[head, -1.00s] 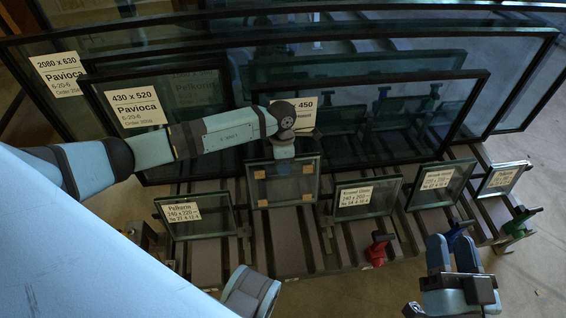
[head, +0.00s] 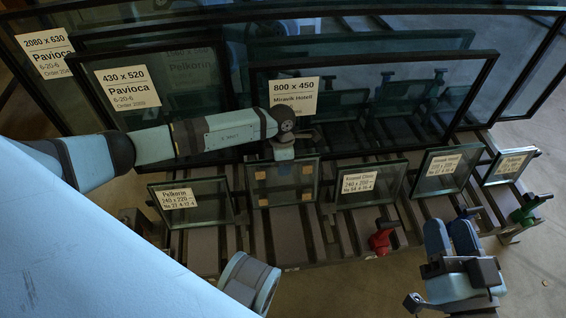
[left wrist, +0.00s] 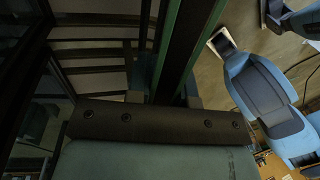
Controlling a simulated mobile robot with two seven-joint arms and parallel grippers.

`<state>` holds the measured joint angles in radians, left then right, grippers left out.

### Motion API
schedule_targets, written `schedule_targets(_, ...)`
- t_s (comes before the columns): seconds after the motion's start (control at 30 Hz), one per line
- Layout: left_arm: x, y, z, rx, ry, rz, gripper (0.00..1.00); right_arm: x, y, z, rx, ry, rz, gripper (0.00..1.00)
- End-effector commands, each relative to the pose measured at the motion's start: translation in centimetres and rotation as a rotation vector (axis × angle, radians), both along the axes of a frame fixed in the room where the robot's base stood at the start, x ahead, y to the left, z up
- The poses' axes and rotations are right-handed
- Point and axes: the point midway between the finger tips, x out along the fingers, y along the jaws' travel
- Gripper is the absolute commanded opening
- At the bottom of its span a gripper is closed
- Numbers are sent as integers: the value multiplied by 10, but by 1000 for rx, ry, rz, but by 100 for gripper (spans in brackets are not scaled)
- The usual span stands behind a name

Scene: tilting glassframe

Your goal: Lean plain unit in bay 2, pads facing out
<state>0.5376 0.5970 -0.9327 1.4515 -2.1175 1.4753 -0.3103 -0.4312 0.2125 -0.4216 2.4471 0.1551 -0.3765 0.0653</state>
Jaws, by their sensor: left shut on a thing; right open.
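The plain unit (head: 284,196) is a small dark-framed glass pane without a label. Several tan pads show on the face toward the head camera. My left gripper (head: 283,157) is shut on its top edge. The unit looks nearly upright, between the Pelkorm pane (head: 212,208) and a Kronad Glass pane (head: 388,190). I cannot tell whether its lower edge touches the rack (head: 203,250). In the left wrist view the unit is a green-edged strip (left wrist: 185,40) seen along its edge. My right gripper (head: 450,228) is open and empty, right of the red clamp (head: 381,238).
Large panes lean behind, including one labelled 800 x 450 (head: 335,125) and one labelled 430 x 520 (head: 165,140). More small labelled panes (head: 446,170) (head: 508,166) stand at right, near a green clamp (head: 528,208). Floor is open at lower right.

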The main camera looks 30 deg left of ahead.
Motion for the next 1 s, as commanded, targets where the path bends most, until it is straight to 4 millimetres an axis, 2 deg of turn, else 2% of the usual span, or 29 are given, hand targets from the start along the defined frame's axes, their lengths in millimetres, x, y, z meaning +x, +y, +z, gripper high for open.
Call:
schedule_targets(0.2, 0, -1, -20, -1, -2, 0, 0, 0, 1, -21, -27, 50, 18, 43)
schedule_targets(0.5, -5, -5, -43, -2, -1, 0, 0, 0, 2, -37, -57, 96, 35, 43)
schedule_targets(0.7, -7, -7, -52, -1, -2, 0, 0, 0, 2, -43, -71, 106, 42, 43)
schedule_targets(1.0, -8, -7, -56, -2, -3, 0, 0, 1, 2, -44, -76, 111, 44, 43)
